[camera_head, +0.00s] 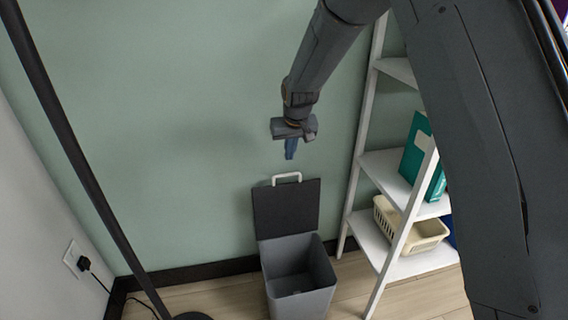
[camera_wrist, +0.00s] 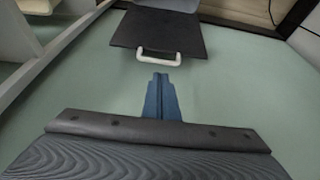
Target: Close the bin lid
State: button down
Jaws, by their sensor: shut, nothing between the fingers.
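The bin (camera_head: 300,279) is a grey open box on the floor against the green wall. Its dark lid (camera_head: 286,209) stands up open at the back of the bin, near the wall. A white handle (camera_head: 286,175) is on the lid's upper edge. My gripper (camera_head: 290,155) is shut and empty, above the handle and apart from it. In the wrist view, my gripper's blue fingers (camera_wrist: 159,78) point toward the handle (camera_wrist: 159,57), with a small gap between. The lid (camera_wrist: 160,32) lies beyond the handle there.
A white ladder shelf (camera_head: 393,175) stands to the right of the bin, with a teal binder (camera_head: 412,150) and a cream basket (camera_head: 421,233). A black pole (camera_head: 85,160) stands at left, near a wall socket with a plug (camera_head: 77,260). Wall space around the lid is clear.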

jog(key=x, duration=0.4)
jog(key=w+x, duration=0.1)
jog(key=x, duration=0.7)
jog(key=shift+w+a+r, duration=0.3)
jog(key=shift+w+a, duration=0.05)
jog(key=shift+s, duration=0.1)
